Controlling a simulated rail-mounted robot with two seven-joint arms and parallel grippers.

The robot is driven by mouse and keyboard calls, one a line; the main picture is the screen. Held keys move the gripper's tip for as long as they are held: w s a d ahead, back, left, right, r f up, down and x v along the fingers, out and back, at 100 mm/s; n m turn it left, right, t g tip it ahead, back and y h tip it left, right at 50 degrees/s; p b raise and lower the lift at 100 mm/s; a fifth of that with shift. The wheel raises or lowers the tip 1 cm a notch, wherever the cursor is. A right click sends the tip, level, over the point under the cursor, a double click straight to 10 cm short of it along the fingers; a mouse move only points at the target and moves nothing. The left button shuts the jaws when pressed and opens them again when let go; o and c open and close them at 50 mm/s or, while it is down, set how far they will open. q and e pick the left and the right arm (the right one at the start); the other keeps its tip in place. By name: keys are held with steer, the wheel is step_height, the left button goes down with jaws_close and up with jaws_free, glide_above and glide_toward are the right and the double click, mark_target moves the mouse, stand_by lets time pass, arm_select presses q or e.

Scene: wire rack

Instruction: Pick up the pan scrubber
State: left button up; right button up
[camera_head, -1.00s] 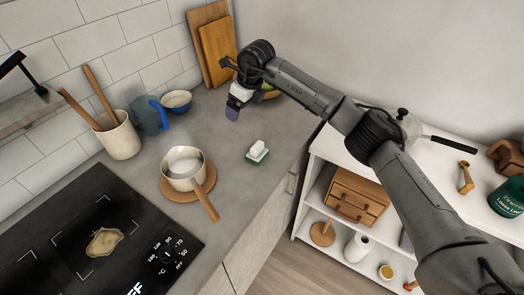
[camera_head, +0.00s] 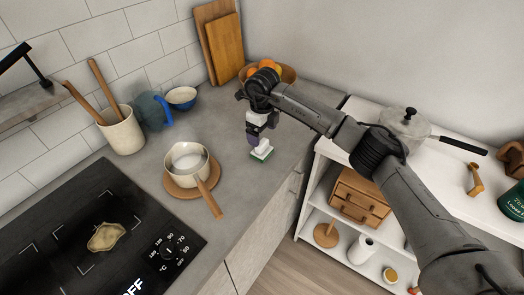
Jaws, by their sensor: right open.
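The pan scrubber (camera_head: 262,151) has a white top and a green base. It sits on the grey counter, to the right of the saucepan. My right gripper (camera_head: 256,138) is directly over it, pointing down, with its fingertips at or just above the white top. The fingers are open, and I cannot tell whether they touch the scrubber. The gripper partly hides the white top. My left gripper is not in view.
The saucepan (camera_head: 186,162) stands on a round wooden trivet (camera_head: 176,190), its handle pointing toward the front. A fruit bowl (camera_head: 288,75) is behind my right wrist. A utensil crock (camera_head: 122,133) and black cooktop (camera_head: 90,235) are left. A white shelf (camera_head: 325,150) stands right.

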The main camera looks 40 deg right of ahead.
mark_target(262, 142)
steer(key=shift+f+b, duration=0.7)
steer(key=shift+f, duration=2)
steer(key=c, duration=1)
steer(key=shift+r, duration=0.1)
steer(key=shift+r, duration=0.5)
step_height(262, 142, up, 4)
steer(key=shift+s+d+f+p, duration=0.15)
steer(key=shift+f+p, duration=0.1)
steer(key=shift+p, duration=0.4)
steer(key=s+d+r, duration=0.1)
steer(key=s+r, duration=0.1)
steer(key=s, duration=0.1)
steer(key=s+d+r+p, duration=0.1)
steer(key=s+d+r, duration=0.1)
steer(key=s, duration=0.1)
steer(key=s+d+r, duration=0.2)
steer(key=s, duration=0.2)
steer(key=shift+r+p, duration=0.2)
steer(key=shift+p, duration=0.1)
